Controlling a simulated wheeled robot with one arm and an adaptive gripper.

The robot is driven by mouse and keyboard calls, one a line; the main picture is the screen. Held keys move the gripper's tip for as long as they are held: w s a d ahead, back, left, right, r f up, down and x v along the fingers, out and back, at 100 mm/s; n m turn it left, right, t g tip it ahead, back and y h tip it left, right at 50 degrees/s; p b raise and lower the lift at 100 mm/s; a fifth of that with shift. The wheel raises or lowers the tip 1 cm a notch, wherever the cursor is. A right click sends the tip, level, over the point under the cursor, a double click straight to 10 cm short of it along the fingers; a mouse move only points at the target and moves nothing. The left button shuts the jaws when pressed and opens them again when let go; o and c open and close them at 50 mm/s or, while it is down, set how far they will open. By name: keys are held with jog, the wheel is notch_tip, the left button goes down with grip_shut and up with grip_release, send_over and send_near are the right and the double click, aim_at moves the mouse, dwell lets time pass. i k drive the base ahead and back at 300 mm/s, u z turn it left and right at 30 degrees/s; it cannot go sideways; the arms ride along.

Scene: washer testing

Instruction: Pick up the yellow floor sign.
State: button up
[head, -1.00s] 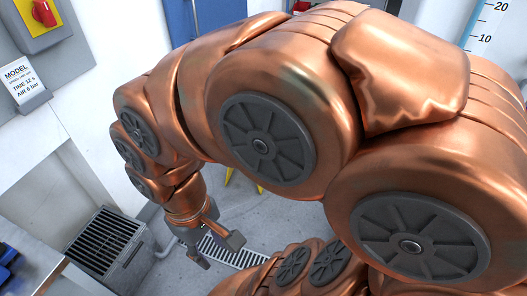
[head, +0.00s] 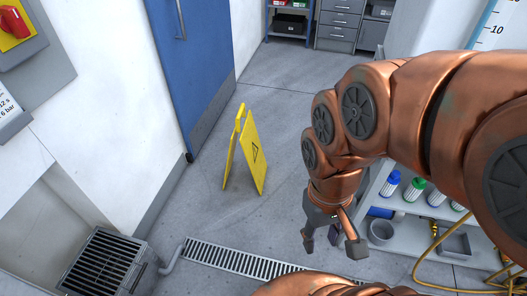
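The yellow floor sign (head: 254,152) stands upright on the grey floor as a folded A-frame, with a black triangle on its front panel. It is near the blue door, left of my arm. My gripper (head: 331,250) hangs pointing down, right of the sign and apart from it. Its fingers are spread, with nothing seen between them. One part of the gripper is dark and partly overlapped by the wrist.
A blue door (head: 190,60) stands behind the sign. A floor drain grate (head: 240,262) crosses the front floor. A black-grated box (head: 103,262) is at lower left. Floor around the sign is clear.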

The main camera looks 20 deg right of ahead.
aim_at(249, 140)
jog(key=z, duration=0.25)
jog(key=i, duration=1.7)
jog(key=u, duration=2.65)
